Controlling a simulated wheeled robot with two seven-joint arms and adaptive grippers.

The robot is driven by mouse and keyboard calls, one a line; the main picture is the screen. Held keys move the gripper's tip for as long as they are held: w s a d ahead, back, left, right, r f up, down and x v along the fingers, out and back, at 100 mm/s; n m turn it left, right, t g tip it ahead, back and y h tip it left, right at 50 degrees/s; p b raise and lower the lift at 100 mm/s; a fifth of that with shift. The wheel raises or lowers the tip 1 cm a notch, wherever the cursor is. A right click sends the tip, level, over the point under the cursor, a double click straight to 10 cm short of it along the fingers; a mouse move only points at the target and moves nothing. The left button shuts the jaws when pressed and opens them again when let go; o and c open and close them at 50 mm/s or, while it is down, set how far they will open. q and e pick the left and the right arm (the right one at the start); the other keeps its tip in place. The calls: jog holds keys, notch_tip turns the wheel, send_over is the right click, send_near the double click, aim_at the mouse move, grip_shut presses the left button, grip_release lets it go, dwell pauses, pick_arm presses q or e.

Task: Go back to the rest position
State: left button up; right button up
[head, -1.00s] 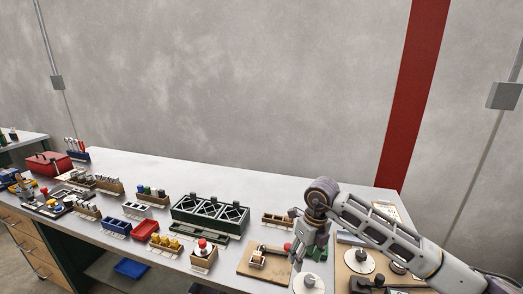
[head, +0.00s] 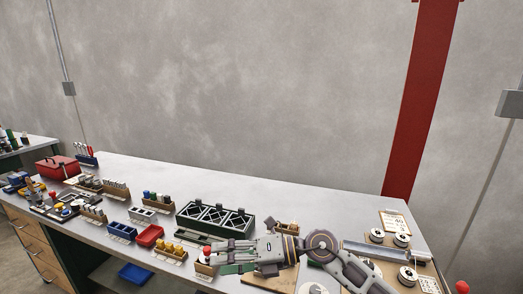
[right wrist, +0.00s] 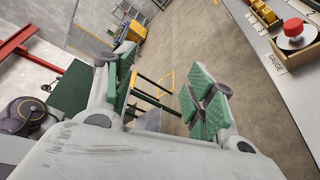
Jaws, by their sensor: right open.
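My right gripper (head: 225,257) is over the front part of the workbench (head: 315,207) in the head view, pointing left. In the right wrist view its green-padded fingers (right wrist: 160,95) are apart with nothing between them; the floor shows behind. A box with a red button (right wrist: 295,37) stands on the bench edge at the upper right of that view; in the head view the gripper's tips are close to it and partly cover it. My left gripper is in neither view.
A dark green rack (head: 215,218) stands behind the gripper. A red tray (head: 150,236) and a blue bin (head: 121,231) are to its left. Several round spools (head: 402,240) and a clipboard (head: 392,221) are at the right. The back of the bench is clear.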

notch_tip(320, 180, up, 8)
jog(key=w+d+m+t+y, duration=0.1)
jog(key=w+m+t+y, duration=0.1)
jog(key=m+t+y, duration=0.35)
jog(key=w+d+r+m+t+h, duration=0.2)
jog(key=w+d+m+t+h, duration=0.35)
jog(key=d+m+t, duration=0.55)
jog(key=d+f+m+g+h, duration=0.2)
jog(key=d+f+m+h, duration=1.35)
jog(key=f+m, duration=0.35)
jog(key=s+d+f+m+g, duration=0.2)
jog(key=s+f+g, duration=0.4)
jog(key=s+f, duration=0.4)
jog(key=s+d+f+m+g, duration=0.1)
jog(key=s+f+g, duration=0.5)
jog(key=s, duration=0.6)
notch_tip(320, 180, down, 35)
jog(key=s, duration=0.3)
jog(key=s+d+f, duration=0.2)
jog(key=s+f, duration=0.7)
jog(key=s, duration=0.2)
jog(key=s+d+f+g, duration=0.1)
jog(key=s+d+f, duration=0.1)
jog(key=s+f, duration=0.8)
jog(key=shift+s+d, duration=0.15)
jog(key=shift+s, duration=0.3)
